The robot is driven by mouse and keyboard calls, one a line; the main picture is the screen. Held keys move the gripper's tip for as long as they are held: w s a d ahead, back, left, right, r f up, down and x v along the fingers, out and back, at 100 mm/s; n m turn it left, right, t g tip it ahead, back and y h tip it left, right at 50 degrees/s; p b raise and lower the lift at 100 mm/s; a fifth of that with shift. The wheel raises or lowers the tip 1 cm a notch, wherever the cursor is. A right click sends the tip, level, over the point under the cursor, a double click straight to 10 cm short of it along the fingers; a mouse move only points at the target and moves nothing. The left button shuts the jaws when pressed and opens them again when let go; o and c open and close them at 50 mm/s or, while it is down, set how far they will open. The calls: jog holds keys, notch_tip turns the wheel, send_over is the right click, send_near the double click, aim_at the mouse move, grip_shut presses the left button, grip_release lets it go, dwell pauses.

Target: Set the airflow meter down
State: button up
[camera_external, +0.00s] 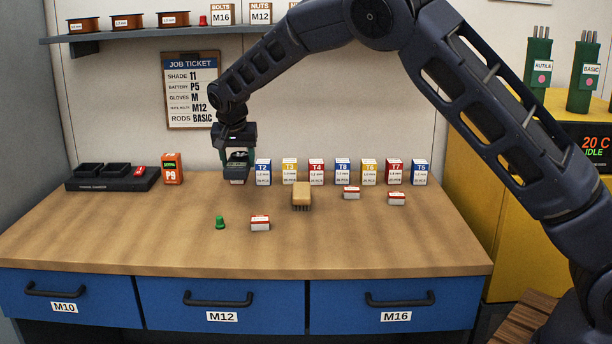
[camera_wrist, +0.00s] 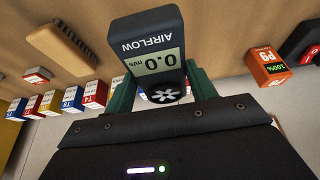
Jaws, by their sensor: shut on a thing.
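The airflow meter (camera_wrist: 148,55) is a dark handheld device with a grey screen reading 0.0 m/s and a small fan wheel, seen close up in the wrist view. My gripper (camera_wrist: 152,92) is shut on it, with a green finger on each side. In the external view my gripper (camera_external: 237,155) points down near the back of the workbench, left of the row of small boxes. The meter (camera_external: 236,175) shows there below the fingers, at or just above the bench top; I cannot tell whether it touches.
The workbench (camera_external: 150,235) has free room at its front left. A row of small boxes starting with T2 (camera_external: 263,172) stands to the right. An orange battery P9 (camera_external: 172,168) and a black charger (camera_external: 112,180) are to the left. A brush (camera_external: 302,194) lies further forward.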

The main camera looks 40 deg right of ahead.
notch_tip(320, 180, down, 9)
dwell(0.5)
jog(key=shift+f, duration=0.15)
jog(key=o, duration=1.1)
